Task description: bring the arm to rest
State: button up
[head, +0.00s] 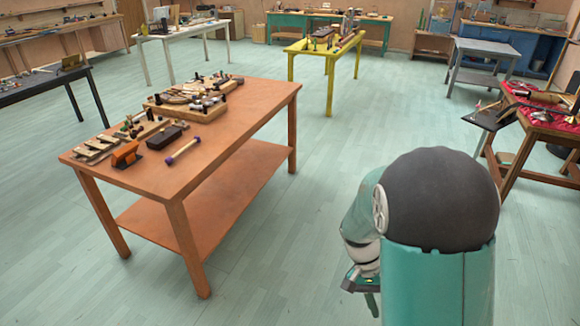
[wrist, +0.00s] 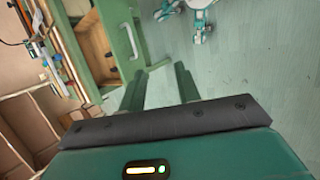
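My arm shows at the lower right of the head view, with a dark rounded cover and teal links. My gripper (wrist: 160,85) shows in the wrist view as two green fingers set apart, with bare floor between them. It is open and holds nothing. In the head view only part of the gripper end (head: 362,284) shows low beside the arm, over the floor; its fingertips are not clear there.
An orange table (head: 255,105) with small percussion items stands left of my arm. A yellow table (head: 330,80) is farther back. A table with red cloth (head: 545,118) is at right. The wrist view shows a green frame with a handle (wrist: 131,42) and brown boxes (wrist: 25,130). The floor between is clear.

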jog(key=s+a+r+n+t+y, duration=0.1)
jog(key=s+a+r+n+t, duration=0.1)
jog(key=r, duration=0.6)
jog(key=s+a+r+n+t+y, duration=0.1)
jog(key=s+a+r+n+t, duration=0.1)
jog(key=r+t, duration=0.3)
jog(key=s+a+r+n+t+y, duration=0.2)
jog(key=s+r+t, duration=0.2)
jog(key=r, duration=0.7)
jog(key=shift+a, duration=0.2)
jog(key=shift+d, duration=0.15)
